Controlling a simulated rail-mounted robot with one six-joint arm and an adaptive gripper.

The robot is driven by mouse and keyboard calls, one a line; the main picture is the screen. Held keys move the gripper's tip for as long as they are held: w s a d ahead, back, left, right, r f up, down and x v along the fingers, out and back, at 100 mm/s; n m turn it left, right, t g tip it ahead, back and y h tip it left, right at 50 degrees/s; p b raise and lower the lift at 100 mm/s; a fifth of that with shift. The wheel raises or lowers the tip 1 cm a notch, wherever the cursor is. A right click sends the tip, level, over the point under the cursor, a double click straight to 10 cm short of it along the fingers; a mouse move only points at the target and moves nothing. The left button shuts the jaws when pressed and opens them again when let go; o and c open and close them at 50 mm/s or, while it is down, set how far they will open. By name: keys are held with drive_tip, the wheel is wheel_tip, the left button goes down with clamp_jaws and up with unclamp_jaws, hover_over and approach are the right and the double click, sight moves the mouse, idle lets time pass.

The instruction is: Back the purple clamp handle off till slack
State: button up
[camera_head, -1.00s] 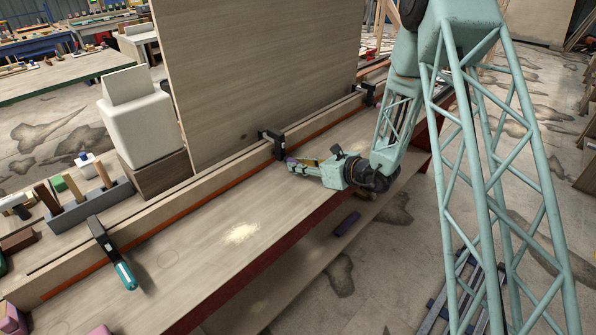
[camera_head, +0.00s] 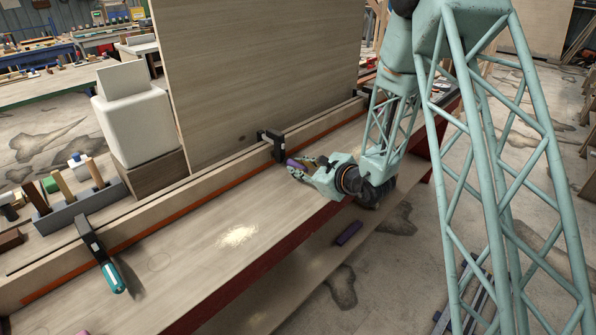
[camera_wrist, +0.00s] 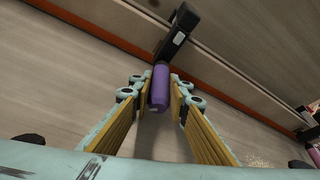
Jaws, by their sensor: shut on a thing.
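The purple clamp handle (camera_wrist: 160,88) hangs from a black clamp (camera_wrist: 178,35) in the wrist view. In the head view the handle (camera_head: 294,164) shows small below the black clamp (camera_head: 276,144), which sits at the foot of the tall wooden panel. My gripper (camera_wrist: 159,92) has its two yellow-padded fingers on either side of the handle and is shut on it, near its free end. In the head view my gripper (camera_head: 308,168) reaches in from the right, and its fingers partly cover the handle.
A second clamp with a teal handle (camera_head: 113,277) sits on the rail at left. The bench top (camera_head: 200,270) is clear around the handle. A purple piece (camera_head: 349,233) lies on the lower shelf.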

drive_tip(key=n+t, duration=0.2)
drive_tip(key=n, duration=0.1)
drive_tip(key=shift+s+f+h, duration=0.1)
drive_tip(key=shift+h, duration=0.3)
drive_tip(key=shift+n+t, duration=0.6)
drive_tip(key=shift+n, duration=0.5)
drive_tip(key=o, duration=0.8)
drive_tip(key=shift+a, duration=0.1)
drive_tip(key=shift+o, duration=0.2)
drive_tip(key=shift+v, duration=6)
drive_tip(key=shift+a, duration=0.15)
